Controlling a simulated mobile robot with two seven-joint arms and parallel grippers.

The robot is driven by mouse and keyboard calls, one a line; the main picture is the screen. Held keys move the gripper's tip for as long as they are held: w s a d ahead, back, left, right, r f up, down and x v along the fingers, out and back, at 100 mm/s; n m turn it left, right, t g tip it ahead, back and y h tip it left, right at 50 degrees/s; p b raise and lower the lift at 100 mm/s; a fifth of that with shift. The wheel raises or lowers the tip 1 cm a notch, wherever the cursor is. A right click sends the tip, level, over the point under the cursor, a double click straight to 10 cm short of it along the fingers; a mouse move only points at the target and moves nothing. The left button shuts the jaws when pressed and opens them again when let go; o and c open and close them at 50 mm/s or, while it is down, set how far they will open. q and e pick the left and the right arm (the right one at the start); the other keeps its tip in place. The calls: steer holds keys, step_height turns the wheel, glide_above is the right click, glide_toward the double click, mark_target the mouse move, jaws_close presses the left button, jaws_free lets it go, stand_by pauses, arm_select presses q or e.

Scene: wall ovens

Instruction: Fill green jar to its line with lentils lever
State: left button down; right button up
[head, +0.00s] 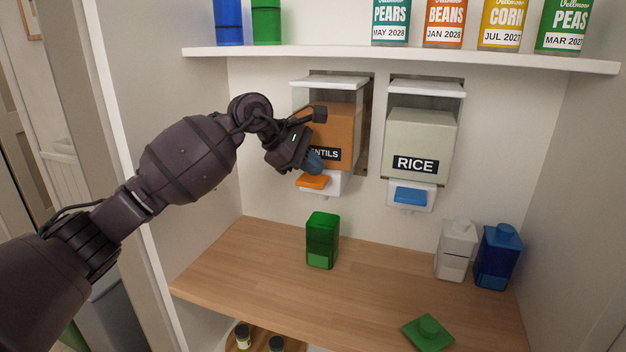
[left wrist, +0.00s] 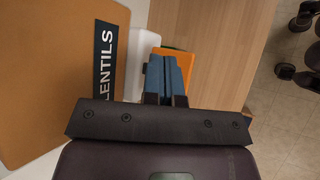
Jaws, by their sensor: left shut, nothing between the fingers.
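The lentils dispenser (head: 338,125) is an orange-brown box with a LENTILS label on the back wall. Its orange lever (head: 312,182) sticks out below; part of it also shows in the left wrist view (left wrist: 205,72). My left gripper (head: 315,162), with blue fingers, is shut and empty just above the lever; I cannot tell whether it touches. The fingers (left wrist: 166,75) show pressed together in the left wrist view. The green jar (head: 322,240) stands upright and lidless on the counter below the dispenser. I cannot make out its fill level clearly. The green lid (head: 428,333) lies at the counter's front.
A rice dispenser (head: 419,140) with a blue lever (head: 410,196) hangs to the right. A white jar (head: 456,250) and a blue jar (head: 497,257) stand on the counter's right. A shelf (head: 400,58) with cans runs above. The wooden counter (head: 235,268) is clear at left.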

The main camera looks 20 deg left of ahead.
arm_select(q)
steer(key=shift+f, duration=0.2)
arm_select(e)
steer(key=shift+w, duration=0.4)
arm_select(q)
steer(key=shift+f, duration=0.2)
arm_select(e)
steer(key=shift+s+f, duration=0.1)
steer(key=shift+s, duration=0.1)
arm_select(q)
steer(key=shift+f+b, duration=0.15)
steer(key=shift+b, duration=0.15)
arm_select(e)
steer(key=shift+s+f, duration=0.3)
steer(key=shift+s, duration=0.1)
arm_select(q)
steer(key=shift+f, duration=0.35)
arm_select(e)
steer(key=shift+w, duration=0.45)
steer(key=shift+s+f, duration=0.1)
steer(key=shift+s, duration=0.1)
arm_select(q)
steer(key=shift+r, duration=1.3)
arm_select(e)
steer(key=shift+w+r, duration=0.3)
steer(key=shift+r, duration=0.35)
